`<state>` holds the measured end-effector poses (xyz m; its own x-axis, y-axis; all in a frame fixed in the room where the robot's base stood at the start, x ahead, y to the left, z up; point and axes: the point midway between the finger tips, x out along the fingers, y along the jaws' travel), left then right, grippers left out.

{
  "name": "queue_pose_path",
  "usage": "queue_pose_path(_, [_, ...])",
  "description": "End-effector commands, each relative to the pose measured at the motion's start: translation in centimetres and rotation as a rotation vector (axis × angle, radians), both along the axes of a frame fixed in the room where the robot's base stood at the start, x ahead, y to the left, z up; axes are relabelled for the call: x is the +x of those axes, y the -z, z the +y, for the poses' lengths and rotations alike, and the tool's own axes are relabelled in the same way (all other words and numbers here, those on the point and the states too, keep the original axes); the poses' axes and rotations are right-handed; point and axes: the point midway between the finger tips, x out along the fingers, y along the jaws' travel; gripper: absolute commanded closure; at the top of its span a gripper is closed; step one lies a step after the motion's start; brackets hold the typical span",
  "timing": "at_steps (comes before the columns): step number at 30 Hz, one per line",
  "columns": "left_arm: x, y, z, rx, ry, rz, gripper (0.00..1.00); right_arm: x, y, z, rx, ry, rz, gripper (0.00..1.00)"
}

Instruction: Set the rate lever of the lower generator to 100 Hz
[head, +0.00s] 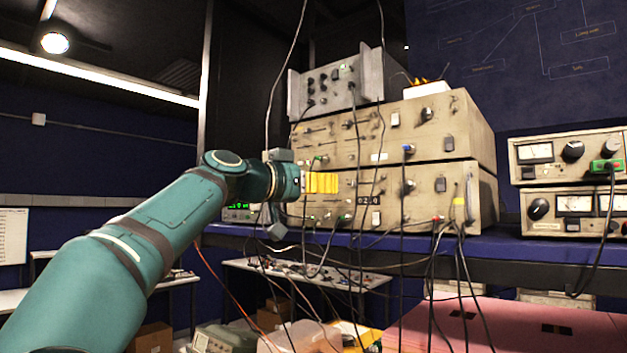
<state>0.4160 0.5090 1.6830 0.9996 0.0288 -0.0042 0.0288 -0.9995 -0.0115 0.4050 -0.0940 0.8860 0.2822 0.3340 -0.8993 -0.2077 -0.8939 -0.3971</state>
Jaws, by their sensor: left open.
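The lower generator (430,204) is a beige box with knobs, jacks and a small black digit display (369,200) on its front. The upper generator (428,125) is stacked on it. My left gripper (292,191) is in front of the left part of the lower generator's panel, open, with its grey fingers spread above and below. A yellow ribbed piece (322,183) shows just right of the gripper; I cannot tell whether it belongs to it. The gripper covers the panel's left end. I cannot pick out the rate lever or its setting. My right gripper is not in view.
Black cables (403,240) hang across the panels and over the edge of the blue bench (520,245). A grey instrument (345,86) sits on top of the stack. Metered units (560,150) stand at the right. A cluttered lower table (310,275) is behind.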

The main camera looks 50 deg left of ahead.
Motion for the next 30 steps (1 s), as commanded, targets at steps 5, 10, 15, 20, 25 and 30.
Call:
queue_pose_path(5, [-4.7,-0.9,6.3,-0.009,-0.175,-0.004,0.62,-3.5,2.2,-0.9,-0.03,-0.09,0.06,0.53])
queue_pose_path(10, [-5.0,-1.0,7.5,-0.011,-0.206,-0.005,0.62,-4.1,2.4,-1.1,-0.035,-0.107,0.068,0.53])
queue_pose_path(15, [-2.5,-1.0,8.0,-0.013,-0.204,-0.002,0.62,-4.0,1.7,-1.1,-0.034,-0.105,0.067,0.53])
queue_pose_path(20, [0.6,-1.1,8.7,-0.012,-0.203,-0.003,0.62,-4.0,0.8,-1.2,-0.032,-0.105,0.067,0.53])
queue_pose_path(25, [3.8,-1.2,9.4,-0.011,-0.202,-0.004,0.62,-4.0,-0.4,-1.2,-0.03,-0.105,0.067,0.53])
queue_pose_path(30, [6.2,-1.2,10.0,-0.011,-0.202,-0.005,0.62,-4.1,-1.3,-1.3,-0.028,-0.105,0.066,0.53])
